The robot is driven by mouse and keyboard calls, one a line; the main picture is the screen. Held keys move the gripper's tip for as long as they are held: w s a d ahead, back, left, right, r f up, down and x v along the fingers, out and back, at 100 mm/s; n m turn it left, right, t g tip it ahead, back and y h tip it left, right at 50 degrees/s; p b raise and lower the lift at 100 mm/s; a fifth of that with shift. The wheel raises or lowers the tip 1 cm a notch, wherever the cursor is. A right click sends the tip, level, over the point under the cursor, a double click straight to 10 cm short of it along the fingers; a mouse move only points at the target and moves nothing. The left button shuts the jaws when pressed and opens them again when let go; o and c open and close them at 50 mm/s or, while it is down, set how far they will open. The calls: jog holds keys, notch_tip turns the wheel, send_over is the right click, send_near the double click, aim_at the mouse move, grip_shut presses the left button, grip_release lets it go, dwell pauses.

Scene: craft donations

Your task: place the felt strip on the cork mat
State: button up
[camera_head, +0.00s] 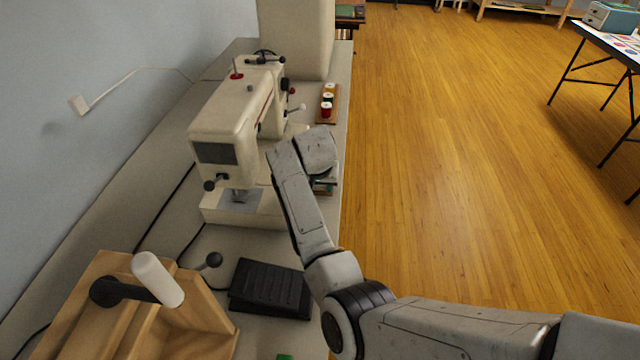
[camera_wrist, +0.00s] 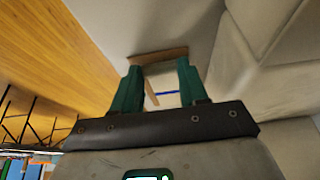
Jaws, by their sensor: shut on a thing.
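My gripper (camera_wrist: 160,78) has green fingers and points down over the table in the wrist view. It is shut on a thin blue piece, which looks like the felt strip (camera_wrist: 168,92), seen nearly edge-on between the fingers. A flat brown piece (camera_wrist: 158,56), perhaps the cork mat, shows just beyond the fingertips; the fingers hide part of it, and I cannot tell whether anything touches it. In the head view my gripper (camera_head: 325,186) is mostly hidden behind my arm, to the right of the sewing machine, near the table's edge.
A cream sewing machine (camera_head: 230,120) stands close to the left of my arm. Thread spools stand on a wooden rack (camera_head: 327,116) behind. A black pedal (camera_head: 270,287) and a wooden holder (camera_head: 150,320) are nearer. Open wooden floor (camera_head: 440,160) lies right of the table.

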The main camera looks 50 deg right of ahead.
jog(key=o, duration=1)
jog(key=shift+f, duration=0.1)
jog(key=v, duration=1.2)
